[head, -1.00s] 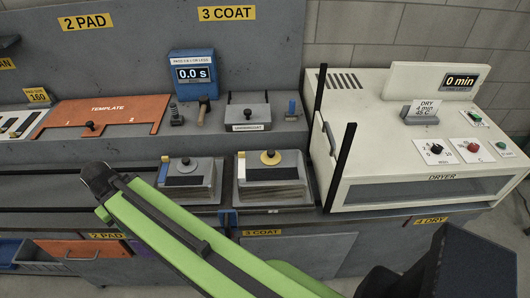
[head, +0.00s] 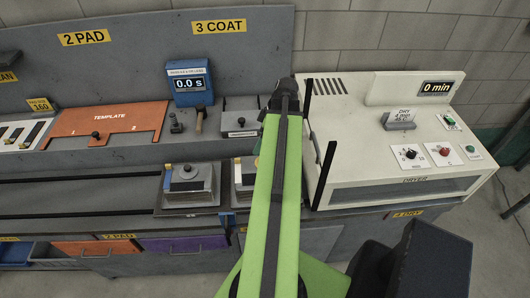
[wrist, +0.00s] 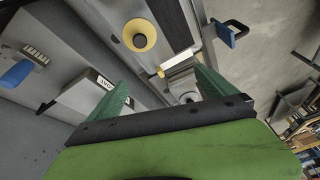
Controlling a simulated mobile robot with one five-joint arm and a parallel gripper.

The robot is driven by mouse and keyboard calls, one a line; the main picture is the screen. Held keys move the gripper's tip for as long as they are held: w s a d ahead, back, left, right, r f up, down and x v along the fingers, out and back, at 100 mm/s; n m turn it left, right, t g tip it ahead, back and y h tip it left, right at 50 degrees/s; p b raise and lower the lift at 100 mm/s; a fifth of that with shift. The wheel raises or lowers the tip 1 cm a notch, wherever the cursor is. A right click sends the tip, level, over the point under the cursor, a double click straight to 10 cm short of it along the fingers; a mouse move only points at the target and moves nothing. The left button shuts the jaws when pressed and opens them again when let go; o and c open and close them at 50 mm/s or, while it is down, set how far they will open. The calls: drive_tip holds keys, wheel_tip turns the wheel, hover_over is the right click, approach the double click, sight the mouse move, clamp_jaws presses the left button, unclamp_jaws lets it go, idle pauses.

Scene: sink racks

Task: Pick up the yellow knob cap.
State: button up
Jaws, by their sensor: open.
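In the head view my arm reaches forward over the coat box, and the fingers are mostly hidden.
Left of the coat box is a similar box with a grey knob (head: 185,172). The cream dryer (head: 370,150) with black upright bars (head: 323,175) stands close on the right.

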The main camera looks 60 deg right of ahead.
drive_tip(key=s+d+r, duration=0.2)
drive_tip(key=s+d, duration=0.2)
drive_tip(key=s, duration=0.2)
drive_tip(key=shift+n+t, duration=0.3)
drive_tip(key=shift+t, duration=0.1)
drive_tip(key=b+x, duration=0.3)
drive_tip(key=x, duration=0.1)
drive_tip(key=b+x, duration=0.7)
drive_tip(key=x, duration=0.1)
drive_tip(key=shift+s+d+b, duration=0.15)
drive_tip(key=shift+d+b, duration=0.1)
drive_tip(key=shift+b, duration=0.05)
drive_tip(key=shift+f, duration=0.2)
drive_tip(key=shift+w, duration=0.2)
drive_tip(key=b+x, duration=0.3)
drive_tip(key=d+b+x, duration=0.1)
drive_tip(key=b+x, duration=0.1)
drive_tip(key=shift+a+f, duration=0.1)
drive_tip(key=shift+f, duration=0.1)
drive_tip(key=shift+r, duration=0.2)
drive_tip(key=c, duration=1.5)
